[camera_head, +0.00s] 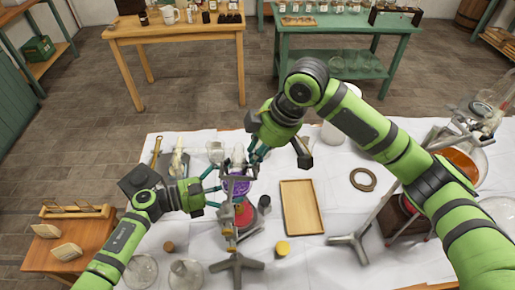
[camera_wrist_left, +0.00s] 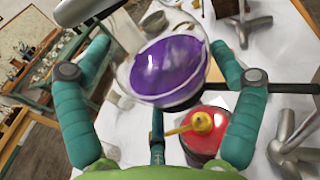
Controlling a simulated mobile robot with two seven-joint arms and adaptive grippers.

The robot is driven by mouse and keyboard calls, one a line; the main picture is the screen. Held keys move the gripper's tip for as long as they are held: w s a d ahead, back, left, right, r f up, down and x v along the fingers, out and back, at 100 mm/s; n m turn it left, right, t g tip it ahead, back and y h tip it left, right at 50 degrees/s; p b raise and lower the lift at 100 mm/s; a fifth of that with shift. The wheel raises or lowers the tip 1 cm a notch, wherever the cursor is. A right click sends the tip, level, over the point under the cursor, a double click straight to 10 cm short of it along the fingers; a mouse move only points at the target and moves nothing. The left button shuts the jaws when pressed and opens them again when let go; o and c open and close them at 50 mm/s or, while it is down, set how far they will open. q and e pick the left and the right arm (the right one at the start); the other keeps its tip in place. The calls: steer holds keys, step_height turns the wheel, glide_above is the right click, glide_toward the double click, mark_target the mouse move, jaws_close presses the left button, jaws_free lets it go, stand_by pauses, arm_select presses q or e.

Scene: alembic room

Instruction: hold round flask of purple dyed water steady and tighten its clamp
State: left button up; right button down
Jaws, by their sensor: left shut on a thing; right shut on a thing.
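The round flask of purple dyed water (camera_head: 237,185) hangs over the white-covered table. In the left wrist view the flask (camera_wrist_left: 170,66) shows large, tilted in the picture, with a teal finger on either side. My left gripper (camera_head: 222,184) is shut on the flask from the left. My right gripper (camera_head: 255,160) comes down from the upper right and is shut beside the flask's upper part, at the clamp. The clamp and its screw are mostly hidden by the fingers. The metal stand (camera_head: 236,263) has its foot on the table below the flask.
A red vessel with a brass top (camera_head: 243,212) sits just below the flask; it also shows in the left wrist view (camera_wrist_left: 203,135). A wooden tray (camera_head: 301,207) lies to the right.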

steer(key=m, duration=0.1)
steer(key=m+t, duration=0.1)
steer(key=m, duration=0.1)
steer(key=shift+s+a+m+h, duration=0.1)
steer(key=shift+s+m+h, duration=0.1)
steer(key=shift+m+h, duration=0.1)
steer(key=m+t+h, duration=0.1)
steer(key=m, duration=0.2)
steer(key=shift+s+m, duration=0.1)
steer(key=shift+m, duration=0.3)
steer(key=m, duration=0.2)
steer(key=m+h, duration=0.1)
steer(key=m, duration=0.1)
steer(key=shift+s+a+f+t+h, duration=0.1)
steer(key=shift+t+h, duration=0.2)
steer(key=shift+t, duration=0.1)
steer(key=shift+m+h, duration=0.6)
steer(key=shift+m, duration=1.1)
steer(key=shift+s, duration=0.1)
steer(key=c, duration=1.1)
jaws_free()
steer(key=shift+a, duration=0.1)
steer(key=shift+c, duration=0.2)
